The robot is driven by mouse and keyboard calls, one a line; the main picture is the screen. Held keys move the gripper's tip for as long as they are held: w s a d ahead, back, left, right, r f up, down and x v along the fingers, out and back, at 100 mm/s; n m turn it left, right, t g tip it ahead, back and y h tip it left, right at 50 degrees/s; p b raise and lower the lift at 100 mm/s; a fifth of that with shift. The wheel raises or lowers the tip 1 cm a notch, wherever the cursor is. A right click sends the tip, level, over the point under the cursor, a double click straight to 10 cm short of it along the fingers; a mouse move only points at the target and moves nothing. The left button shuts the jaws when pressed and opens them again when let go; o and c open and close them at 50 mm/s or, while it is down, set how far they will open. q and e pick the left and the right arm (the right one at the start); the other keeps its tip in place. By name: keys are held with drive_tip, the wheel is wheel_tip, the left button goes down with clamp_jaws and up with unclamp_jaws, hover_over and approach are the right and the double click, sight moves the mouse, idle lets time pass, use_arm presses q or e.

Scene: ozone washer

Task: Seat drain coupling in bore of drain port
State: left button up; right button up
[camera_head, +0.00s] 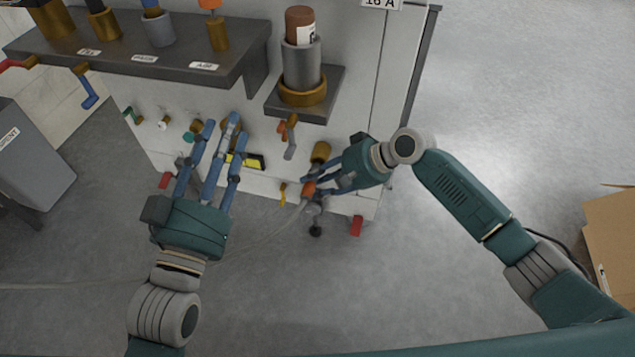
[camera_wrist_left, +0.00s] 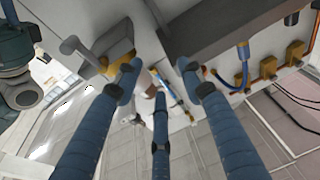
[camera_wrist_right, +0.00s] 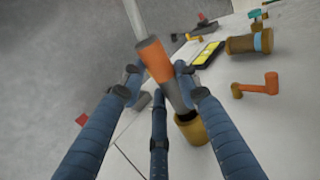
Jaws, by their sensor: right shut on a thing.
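The drain coupling is a short piece with an orange band and a grey end (camera_wrist_right: 157,62), with a pale hose on its other end. It also shows in the head view as an orange spot (camera_head: 309,190). My right gripper (camera_wrist_right: 155,80) is shut on it. The drain port is a brass cylinder (camera_wrist_right: 191,131) on the white panel, also in the head view (camera_head: 320,152). The coupling's grey end overlaps the port's dark mouth, tilted; I cannot tell whether it is inside. My left gripper (camera_head: 222,128) is open, its fingers spread before the panel, apparently empty.
A yellow-black label (camera_head: 247,161) and small levers and valves sit on the panel near both grippers. A dark shelf (camera_head: 150,55) and a bracket with a grey canister (camera_head: 302,65) overhang it. The hose runs left across open floor. A cardboard box (camera_head: 610,235) is far right.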

use_arm(q)
wheel_tip(320, 180, down, 6)
drive_tip(key=g+y+p, duration=0.1)
drive_tip(key=g, duration=0.1)
drive_tip(key=shift+a+g, duration=0.3)
drive_tip(key=shift+a, duration=0.05)
idle(1.2)
drive_tip(key=shift+w+r, duration=0.15)
drive_tip(key=shift+r, duration=0.05)
idle(0.3)
drive_tip(key=shift+s+a+f+g+p, duration=0.2)
drive_tip(key=shift+f+g, duration=0.2)
drive_tip(key=shift+f, duration=0.45)
drive_tip(key=shift+s+a+f+g+p, duration=0.15)
drive_tip(key=shift+f+g, duration=0.25)
drive_tip(key=shift+f, duration=0.45)
drive_tip(key=shift+f, duration=0.1)
drive_tip(key=shift+s+a+f+g+y, duration=0.15)
drive_tip(key=shift+f+g+y, duration=0.1)
drive_tip(key=shift+f, duration=0.2)
drive_tip(key=shift+s+f+g+y, duration=0.15)
drive_tip(key=shift+f+g, duration=0.1)
drive_tip(key=shift+f, duration=0.15)
